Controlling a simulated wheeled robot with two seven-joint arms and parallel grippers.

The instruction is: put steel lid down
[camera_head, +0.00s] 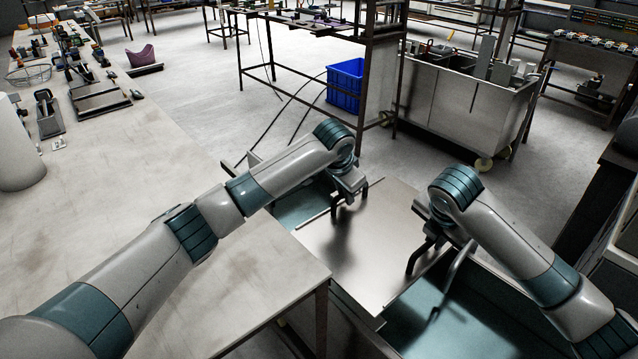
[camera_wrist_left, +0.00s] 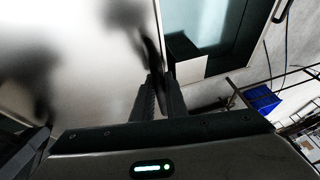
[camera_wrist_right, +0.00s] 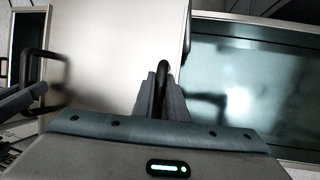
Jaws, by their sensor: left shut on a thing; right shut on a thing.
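The steel lid (camera_head: 350,255) is a flat grey metal panel with black handles, above a teal-lined tank (camera_head: 455,320). My left gripper (camera_head: 348,203) is shut on the lid's far-side black handle. My right gripper (camera_head: 428,250) is shut on the black handle at the lid's right side. In the left wrist view, the fingers (camera_wrist_left: 158,95) close at the lid's edge (camera_wrist_left: 75,50). In the right wrist view, the fingers (camera_wrist_right: 162,95) grip a black handle beside the lid (camera_wrist_right: 100,60). I cannot tell whether the lid touches the tank rim.
A worktable (camera_head: 200,275) stands close on the left, its corner near the lid. A curved metal bar (camera_head: 457,265) rises beside the right gripper. A metal bin cart (camera_head: 455,100) and a blue crate (camera_head: 345,82) stand behind. Open floor (camera_head: 185,85) lies at the back left.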

